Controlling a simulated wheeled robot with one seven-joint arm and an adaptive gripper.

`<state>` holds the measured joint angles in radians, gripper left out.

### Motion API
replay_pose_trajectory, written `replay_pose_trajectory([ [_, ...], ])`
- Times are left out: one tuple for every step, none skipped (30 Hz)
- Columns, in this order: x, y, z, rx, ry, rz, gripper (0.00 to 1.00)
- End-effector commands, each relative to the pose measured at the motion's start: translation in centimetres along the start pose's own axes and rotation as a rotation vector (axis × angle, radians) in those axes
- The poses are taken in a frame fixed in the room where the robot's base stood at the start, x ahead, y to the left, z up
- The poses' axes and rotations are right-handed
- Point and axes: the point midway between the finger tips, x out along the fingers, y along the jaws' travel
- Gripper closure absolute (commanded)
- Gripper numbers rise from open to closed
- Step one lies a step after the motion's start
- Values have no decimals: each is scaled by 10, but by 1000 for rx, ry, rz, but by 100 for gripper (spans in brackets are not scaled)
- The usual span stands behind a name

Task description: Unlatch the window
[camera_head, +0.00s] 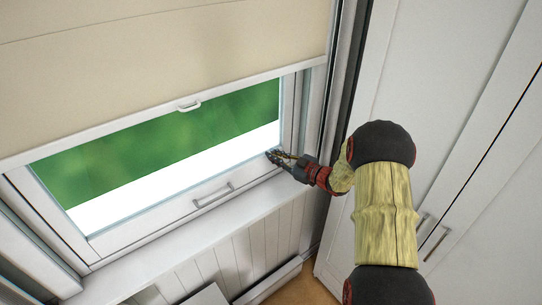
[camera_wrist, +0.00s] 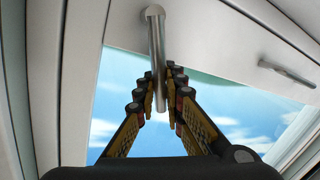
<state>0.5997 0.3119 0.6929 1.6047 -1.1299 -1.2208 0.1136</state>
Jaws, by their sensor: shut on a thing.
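The window (camera_head: 170,150) fills the left and middle of the head view, and its sash looks closed in its frame. In the wrist view, a slim metal latch handle (camera_wrist: 156,38) is fixed by a round base to the white frame and runs down between my fingers. My gripper (camera_wrist: 160,80) is shut on this handle, with one finger on each side. In the head view my gripper (camera_head: 277,156) is at the lower right corner of the window, and it hides the latch there.
A bar handle (camera_head: 213,196) sits on the lower sash rail, and also shows in the wrist view (camera_wrist: 287,72). A beige blind (camera_head: 160,60) with a small pull (camera_head: 189,107) covers the upper window. White cabinet doors (camera_head: 450,90) stand close at right. The sill (camera_head: 190,235) is bare.

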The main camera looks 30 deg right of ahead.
Motion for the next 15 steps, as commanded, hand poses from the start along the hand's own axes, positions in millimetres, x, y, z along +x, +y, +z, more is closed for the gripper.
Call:
replay_pose_trajectory([
  [-2,5,0,42,9,2,100],
  [-2,6,0,67,15,2,100],
  [-3,8,1,100,22,2,100],
  [-3,10,1,122,29,1,100],
  [-3,12,1,144,35,2,100],
  [-4,14,2,173,42,2,100],
  [-4,16,2,194,47,2,100],
  [-4,17,2,212,52,2,100],
  [-5,19,3,237,58,2,100],
  [-5,20,3,254,62,2,100],
  [-6,21,4,270,66,2,100],
  [-6,22,4,290,71,2,100],
  [-6,23,4,303,74,2,100],
  [-6,24,5,315,78,2,100],
  [-7,25,5,330,82,2,100],
])
